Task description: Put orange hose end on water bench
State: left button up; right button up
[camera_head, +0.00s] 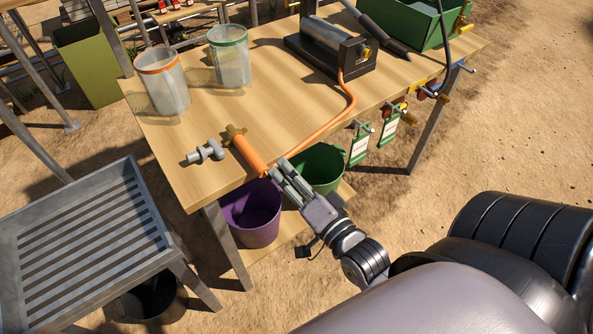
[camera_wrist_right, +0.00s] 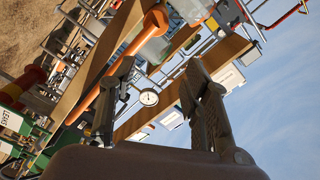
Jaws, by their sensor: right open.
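The orange hose end (camera_head: 248,153), a thick orange sleeve with a brass coupling, appears to lie on the wooden water bench (camera_head: 215,118) near its front edge. A thin orange hose runs from near it along the bench to a dark device. My right gripper (camera_head: 279,171) is at the bench's front edge, close to the sleeve's near end; whether they touch is unclear. In the right wrist view the open fingers (camera_wrist_right: 160,78) have nothing clearly held between them, and an orange rod-like part (camera_wrist_right: 124,52) shows beyond them. My left gripper is not in view.
A grey fitting (camera_head: 206,152) lies left of the sleeve. Two clear containers (camera_head: 231,60) and the dark device (camera_head: 331,48) stand farther back. Green tags (camera_head: 361,145) hang from the bench front. Purple (camera_head: 250,212) and green buckets sit below. A grey slatted table (camera_head: 85,235) stands left.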

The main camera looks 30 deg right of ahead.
jog(key=shift+s, duration=0.2)
jog(key=s+a+f+n+g, duration=0.1)
jog(key=s+f+n+g, duration=0.15)
jog(key=f, duration=0.85)
jog(key=s+a+f+n+g, duration=0.1)
jog(key=f+n+g, duration=0.15)
jog(key=f, duration=0.85)
jog(key=s+a+f+n+g, duration=0.1)
jog(key=s+f+g, duration=0.15)
jog(key=f, duration=0.95)
jog(key=s+f+n+g, duration=0.55)
jog(key=s+f, duration=0.75)
jog(key=f, duration=0.3)
jog(key=s+d+f+n+g, duration=0.1)
jog(key=s+f+g, duration=0.1)
jog(key=s, duration=0.4)
jog(key=s+d+f+n+g, duration=0.1)
jog(key=s+d+f+g, duration=0.1)
jog(key=s, duration=0.5)
jog(key=shift+d+f+n+p, duration=0.2)
jog(key=shift+f+n+p, duration=0.2)
jog(key=shift+f, duration=0.45)
